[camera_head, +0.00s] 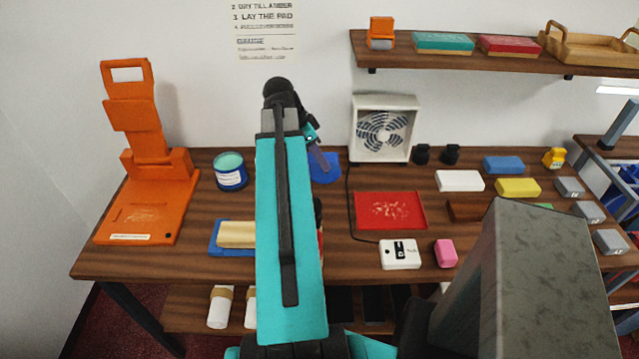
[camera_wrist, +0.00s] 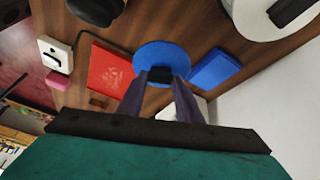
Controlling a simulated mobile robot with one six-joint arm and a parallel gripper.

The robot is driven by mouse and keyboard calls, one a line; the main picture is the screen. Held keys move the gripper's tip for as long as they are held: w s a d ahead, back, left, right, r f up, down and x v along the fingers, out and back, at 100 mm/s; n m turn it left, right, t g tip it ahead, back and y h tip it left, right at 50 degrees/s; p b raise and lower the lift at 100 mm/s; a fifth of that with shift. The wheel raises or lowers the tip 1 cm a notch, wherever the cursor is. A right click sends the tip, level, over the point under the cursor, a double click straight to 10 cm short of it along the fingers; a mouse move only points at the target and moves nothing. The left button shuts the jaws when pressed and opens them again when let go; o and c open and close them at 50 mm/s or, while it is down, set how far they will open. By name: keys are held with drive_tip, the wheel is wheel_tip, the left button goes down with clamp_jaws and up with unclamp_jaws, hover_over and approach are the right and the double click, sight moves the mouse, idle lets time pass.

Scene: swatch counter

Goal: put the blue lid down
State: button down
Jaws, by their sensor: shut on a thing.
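The blue lid (camera_wrist: 160,52) is a round blue disc with a dark knob at its near edge, seen in the wrist view. My gripper (camera_wrist: 160,78) is shut on that knob, with one purple finger on each side. The lid is over the wooden counter; I cannot tell whether it touches it. In the head view my gripper (camera_head: 325,168) is behind my teal arm, over the back of the counter left of the fan. A blue patch (camera_head: 332,161) shows around the fingertips there, partly hidden by the arm.
A blue rectangular piece (camera_wrist: 214,69) lies close beside the lid. A red tray (camera_head: 415,221) is to the right, a white fan (camera_head: 405,155) stands behind it, and an open blue tin (camera_head: 231,178) stands left. Bare counter (camera_head: 375,180) shows between fan and tray.

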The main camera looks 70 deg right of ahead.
sight(320, 171)
drive_tip(key=shift+f+p, duration=0.5)
drive_tip(key=shift+f, duration=1.8)
drive_tip(key=shift+f+p, duration=0.55)
drive_tip(key=shift+f, duration=1.5)
drive_tip(key=c, duration=1.3)
unclamp_jaws()
drive_tip(key=shift+o, duration=0.2)
drive_tip(key=shift+r, duration=0.1)
drive_tip(key=b+v, duration=0.2)
drive_tip(key=v, duration=1)
drive_tip(key=shift+a, duration=0.1)
